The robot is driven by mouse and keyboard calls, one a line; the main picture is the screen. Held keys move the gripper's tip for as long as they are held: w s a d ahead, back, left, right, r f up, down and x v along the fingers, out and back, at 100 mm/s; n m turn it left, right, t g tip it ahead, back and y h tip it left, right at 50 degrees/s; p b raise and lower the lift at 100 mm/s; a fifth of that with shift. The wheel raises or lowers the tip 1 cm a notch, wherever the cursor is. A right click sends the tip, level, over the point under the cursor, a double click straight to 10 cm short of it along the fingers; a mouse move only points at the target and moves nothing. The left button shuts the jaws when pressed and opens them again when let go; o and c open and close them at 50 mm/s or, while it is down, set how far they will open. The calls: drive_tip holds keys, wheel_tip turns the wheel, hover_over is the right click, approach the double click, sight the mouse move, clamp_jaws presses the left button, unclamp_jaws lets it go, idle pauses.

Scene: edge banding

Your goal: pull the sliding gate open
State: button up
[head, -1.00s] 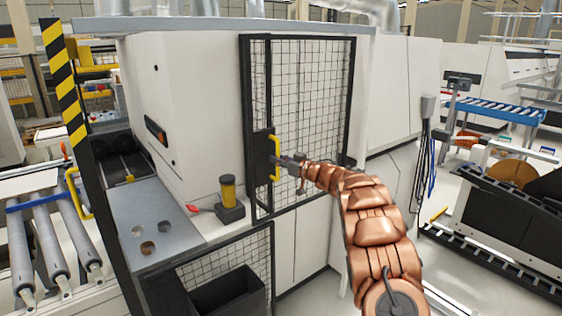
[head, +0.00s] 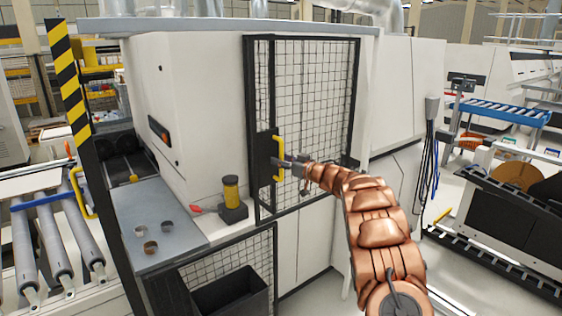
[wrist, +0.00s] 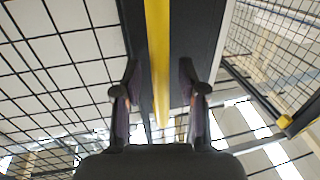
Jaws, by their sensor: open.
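The sliding gate (head: 312,110) is a black-framed wire mesh panel on the front of the white machine. Its yellow handle (head: 280,158) is an upright bar on a black plate at the gate's left side. My gripper (head: 283,162) is at the handle, coming in from the right. In the wrist view the yellow handle (wrist: 158,60) runs upright between the two fingers of my gripper (wrist: 158,85). The fingers are open, with a gap on each side of the bar. Mesh shows on both sides of the handle's dark post.
A yellow-and-black canister (head: 232,195) stands on the ledge beside the gate. A striped post (head: 68,85) and rollers (head: 55,240) are at the left. A black bin (head: 230,292) sits below.

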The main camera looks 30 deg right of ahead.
drive_tip(key=v, duration=1.2)
idle(0.3)
drive_tip(key=shift+w+r, duration=0.1)
